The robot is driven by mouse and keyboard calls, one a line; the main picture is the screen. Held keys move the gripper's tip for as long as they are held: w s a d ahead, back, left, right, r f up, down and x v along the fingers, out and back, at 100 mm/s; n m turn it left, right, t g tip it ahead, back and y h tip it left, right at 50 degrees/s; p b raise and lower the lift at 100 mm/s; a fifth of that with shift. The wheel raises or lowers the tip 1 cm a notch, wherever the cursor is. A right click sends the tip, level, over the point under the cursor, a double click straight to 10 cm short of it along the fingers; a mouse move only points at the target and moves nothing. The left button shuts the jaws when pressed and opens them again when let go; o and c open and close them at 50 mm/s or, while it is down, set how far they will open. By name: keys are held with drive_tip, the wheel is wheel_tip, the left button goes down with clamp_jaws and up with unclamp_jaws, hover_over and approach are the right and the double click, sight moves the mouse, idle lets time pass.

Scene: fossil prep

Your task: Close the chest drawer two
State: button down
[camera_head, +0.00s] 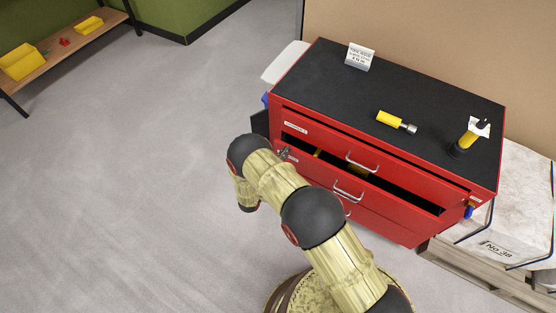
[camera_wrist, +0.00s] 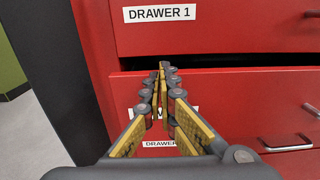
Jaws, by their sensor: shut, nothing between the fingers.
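The red chest (camera_head: 478,182) has a black top and stands at the right. Drawer two (camera_head: 400,206) is pulled partly out below drawer one (camera_head: 330,143), and its dark inside shows with something yellow in it. In the wrist view, the front of drawer two (camera_wrist: 250,95) is close, with a dark gap above it. My gripper (camera_wrist: 163,68) is shut and empty, its fingertips in front of the upper left part of that front. I cannot tell if they touch it. The fingers cover most of the drawer's label. In the head view, my gripper (camera_head: 285,153) shows partly beyond my arm.
A yellow-handled tool (camera_head: 390,118), a white sign (camera_head: 360,57) and a yellow-and-black item (camera_head: 466,140) are on the chest top. A pallet (camera_head: 480,278) with a wrapped white block (camera_head: 515,200) stands to the right. The grey floor at left is clear up to a wooden shelf (camera_head: 60,54).

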drive_tip(key=shift+x, duration=0.85)
drive_tip(key=p+v, duration=0.2)
drive_tip(key=v, duration=1.2)
